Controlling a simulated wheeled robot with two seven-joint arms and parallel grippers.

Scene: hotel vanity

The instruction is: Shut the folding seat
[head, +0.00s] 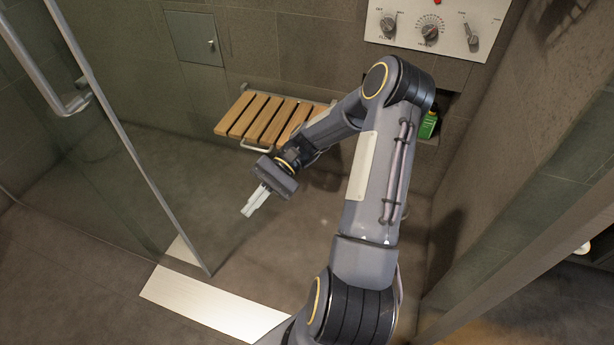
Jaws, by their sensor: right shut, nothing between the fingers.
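The folding seat (262,117) is on the back wall of the shower. Its wooden slats lie flat, so it is folded down. A pale metal frame runs along its edge, and my right arm hides its right part. My right gripper (250,208) is shut and empty. It is in front of the seat and lower in the picture, apart from it, with its fingers pointing down and left. My left gripper is not in view.
A glass door (95,150) with a metal handle stands at the left. A control panel (437,25) with knobs is on the back wall above a niche holding a green bottle (428,125). A white threshold strip (212,304) crosses the floor. The floor left of my gripper is clear.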

